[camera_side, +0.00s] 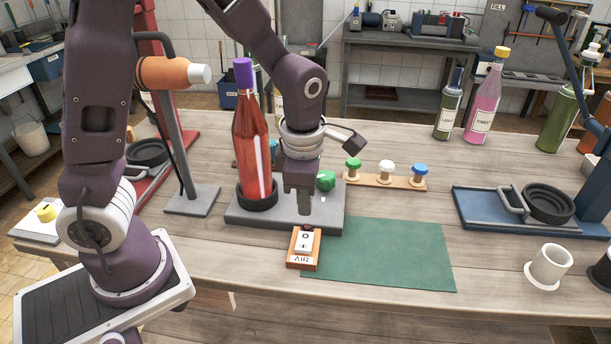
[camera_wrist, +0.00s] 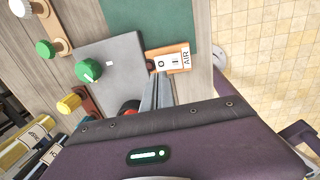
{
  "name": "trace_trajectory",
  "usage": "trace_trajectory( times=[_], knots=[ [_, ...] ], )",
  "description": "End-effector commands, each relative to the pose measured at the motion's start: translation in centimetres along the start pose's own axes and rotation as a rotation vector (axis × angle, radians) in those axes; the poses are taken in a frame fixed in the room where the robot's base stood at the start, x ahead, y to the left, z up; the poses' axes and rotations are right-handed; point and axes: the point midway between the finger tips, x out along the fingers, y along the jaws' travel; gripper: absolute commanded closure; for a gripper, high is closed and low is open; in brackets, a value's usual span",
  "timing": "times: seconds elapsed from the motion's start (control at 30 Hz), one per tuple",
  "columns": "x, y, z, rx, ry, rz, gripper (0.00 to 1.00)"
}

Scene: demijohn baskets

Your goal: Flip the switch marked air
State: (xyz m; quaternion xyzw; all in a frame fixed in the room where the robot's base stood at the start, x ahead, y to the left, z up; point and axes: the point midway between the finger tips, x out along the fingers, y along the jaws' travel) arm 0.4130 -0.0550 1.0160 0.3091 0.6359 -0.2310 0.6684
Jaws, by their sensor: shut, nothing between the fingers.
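The switch marked AIR (camera_side: 304,246) is a small orange-brown box with a white rocker bearing O and I marks. It lies at the front of the bench, at the left edge of the green mat. It also shows in the wrist view (camera_wrist: 168,61), with its AIR label at the right end. Which side of the rocker is pressed, I cannot tell. My gripper (camera_side: 305,211) is shut and empty, pointing down just behind and above the switch. In the wrist view its fingertips (camera_wrist: 157,82) are close to the O end; contact is not clear.
A grey base (camera_side: 245,217) behind the switch carries a red bottle (camera_side: 250,145) and a green knob (camera_side: 325,181). A green mat (camera_side: 385,255) lies right of the switch. Stoppers stand on a wooden strip (camera_side: 370,183) behind. A white cup (camera_side: 548,268) stands front right.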

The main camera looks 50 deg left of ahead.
Motion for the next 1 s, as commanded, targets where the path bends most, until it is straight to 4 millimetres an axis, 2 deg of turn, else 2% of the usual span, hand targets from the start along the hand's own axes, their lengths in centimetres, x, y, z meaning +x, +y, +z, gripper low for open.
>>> trace_trajectory(
  times=[0.1, 0.3, 0.47, 0.77, 0.87, 0.97, 1.0],
  knots=[
    [-2.8, 0.8, 0.1, 0.0, -0.006, 0.004, 1.0],
    [-5.9, 1.5, 0.1, 0.001, -0.002, 0.002, 1.0],
    [-6.8, 1.7, 0.0, 0.0, 0.0, 0.001, 1.0],
    [-6.9, 1.7, -0.1, 0.011, -0.002, 0.0, 1.0],
    [-8.3, 1.1, -0.9, 0.166, -0.045, -0.003, 1.0],
    [-11.1, -0.5, -2.9, 0.549, -0.134, 0.032, 1.0],
    [-12.2, -1.3, -4.0, 0.739, -0.166, 0.069, 1.0]
  ],
)
